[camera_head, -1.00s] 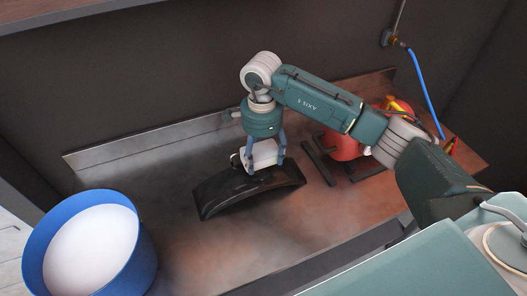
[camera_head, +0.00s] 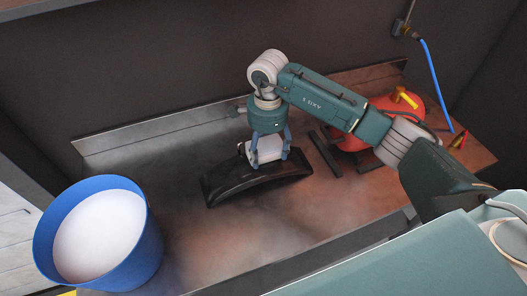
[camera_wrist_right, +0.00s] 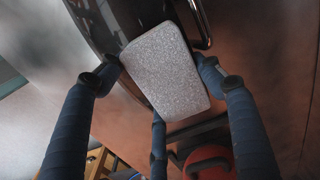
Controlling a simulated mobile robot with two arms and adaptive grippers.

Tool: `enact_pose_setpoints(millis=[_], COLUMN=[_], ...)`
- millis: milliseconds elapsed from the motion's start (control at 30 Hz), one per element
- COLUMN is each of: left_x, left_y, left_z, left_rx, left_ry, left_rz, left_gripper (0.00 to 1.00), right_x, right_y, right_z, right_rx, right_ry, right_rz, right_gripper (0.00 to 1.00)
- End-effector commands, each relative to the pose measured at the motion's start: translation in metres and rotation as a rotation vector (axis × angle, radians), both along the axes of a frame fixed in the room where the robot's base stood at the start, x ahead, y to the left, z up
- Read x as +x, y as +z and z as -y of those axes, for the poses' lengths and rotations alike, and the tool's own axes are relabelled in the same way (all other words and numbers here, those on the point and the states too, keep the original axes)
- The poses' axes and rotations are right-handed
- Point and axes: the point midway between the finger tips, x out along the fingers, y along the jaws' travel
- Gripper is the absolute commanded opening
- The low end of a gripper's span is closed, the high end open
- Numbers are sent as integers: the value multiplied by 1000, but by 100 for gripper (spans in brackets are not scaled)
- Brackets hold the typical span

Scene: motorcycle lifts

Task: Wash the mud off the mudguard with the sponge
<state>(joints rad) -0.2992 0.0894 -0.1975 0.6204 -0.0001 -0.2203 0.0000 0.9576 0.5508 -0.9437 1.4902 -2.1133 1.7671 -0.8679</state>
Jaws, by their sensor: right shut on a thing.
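The black mudguard (camera_head: 240,186) lies arched on the metal bench in the head view; it also shows at the top of the right wrist view (camera_wrist_right: 133,18). My right gripper (camera_head: 269,155) is shut on the light grey sponge (camera_head: 262,151) and holds it at the top of the mudguard. The sponge fills the middle of the right wrist view (camera_wrist_right: 165,72), with blue fingers at its sides. It looks to be touching the mudguard's upper face, though the contact is hidden. I cannot make out mud on the dark surface. My left gripper is not in view.
A blue bucket (camera_head: 150,238) with whitish contents stands at the front left. A red rounded container (camera_head: 350,142) with a yellow part is at the right, with dark bars (camera_head: 325,155) beside it. A blue hose (camera_head: 434,82) hangs from the wall. Bench space (camera_head: 190,225) lies bare left of the mudguard.

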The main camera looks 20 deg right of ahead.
Motion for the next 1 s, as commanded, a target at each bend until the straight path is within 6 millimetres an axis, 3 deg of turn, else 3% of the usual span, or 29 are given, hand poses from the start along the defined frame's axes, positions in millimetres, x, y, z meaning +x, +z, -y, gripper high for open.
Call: enact_pose_setpoints(millis=[100,200,333,633,1000], left_x=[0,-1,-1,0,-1], left_y=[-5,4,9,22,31], left_z=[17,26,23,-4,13], left_rx=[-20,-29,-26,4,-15], left_ry=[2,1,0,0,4], left_rz=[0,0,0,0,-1], left_gripper=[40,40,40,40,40], right_x=[0,1,0,1,0], right_y=[-2,17,32,59,83], right_z=[5,6,8,13,15], right_rx=[-3,-1,-2,-3,-2], right_ry=[-3,-3,-7,-13,-18], right_rz=[0,4,0,1,-1], right_gripper=[45,45,45,45,45])
